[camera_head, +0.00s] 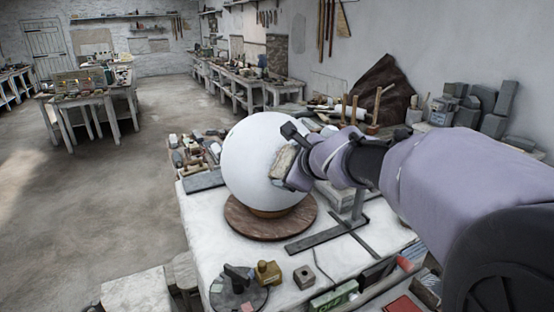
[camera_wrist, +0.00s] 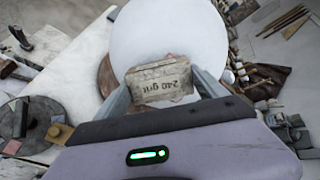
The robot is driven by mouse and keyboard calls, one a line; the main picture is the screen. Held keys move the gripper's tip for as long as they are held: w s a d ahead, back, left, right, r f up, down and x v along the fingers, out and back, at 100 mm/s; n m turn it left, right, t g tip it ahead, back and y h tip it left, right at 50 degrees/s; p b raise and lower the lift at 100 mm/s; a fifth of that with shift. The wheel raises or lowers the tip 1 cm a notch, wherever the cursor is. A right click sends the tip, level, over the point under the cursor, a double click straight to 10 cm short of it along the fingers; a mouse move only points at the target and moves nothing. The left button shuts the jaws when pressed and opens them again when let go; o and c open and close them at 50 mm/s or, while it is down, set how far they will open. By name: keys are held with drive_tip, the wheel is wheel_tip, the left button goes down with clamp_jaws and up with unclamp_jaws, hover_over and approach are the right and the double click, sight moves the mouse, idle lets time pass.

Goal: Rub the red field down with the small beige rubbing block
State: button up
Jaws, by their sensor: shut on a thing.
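A large white plaster sphere (camera_head: 250,150) sits on a round brown wooden base (camera_head: 240,224) on the white-topped bench. My gripper (camera_head: 291,167) is at the sphere's right side. It is shut on the small beige rubbing block (camera_head: 281,161). In the wrist view the block (camera_wrist: 160,80), marked "240 grit", lies between my two fingers, in front of the sphere (camera_wrist: 165,35). The block appears to be against the sphere's surface.
A dark metal square (camera_head: 325,232) lies right of the base. A round dark plate (camera_head: 238,297), a brass-coloured piece (camera_head: 268,272) and a small block (camera_head: 304,277) stand at the front. Tools crowd the bench behind; grey blocks (camera_head: 485,105) stack at right.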

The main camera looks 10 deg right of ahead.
drive_tip(key=shift+w+d+r+p, duration=0.3)
drive_tip(key=shift+r+p, duration=0.2)
drive_tip(key=shift+p, duration=0.1)
drive_tip(key=shift+w+d+r+p, duration=0.8)
drive_tip(key=shift+d+r+p, duration=0.1)
drive_tip(key=shift+r, duration=0.1)
drive_tip(key=shift+s+a+f+b, duration=0.3)
drive_tip(key=shift+a+f+b, duration=0.05)
drive_tip(key=shift+f+b, duration=0.25)
drive_tip(key=shift+s+a+f+b, duration=0.85)
drive_tip(key=shift+a+f+b, duration=0.05)
drive_tip(key=shift+f+b, duration=0.1)
drive_tip(key=shift+w+d+r+p, duration=0.25)
drive_tip(key=shift+d+r+p, duration=0.05)
drive_tip(key=shift+r+p, duration=0.25)
drive_tip(key=shift+w+d+r+p, duration=0.9)
drive_tip(key=shift+r+p, duration=0.05)
drive_tip(key=shift+r, duration=0.1)
drive_tip(key=shift+f, duration=0.1)
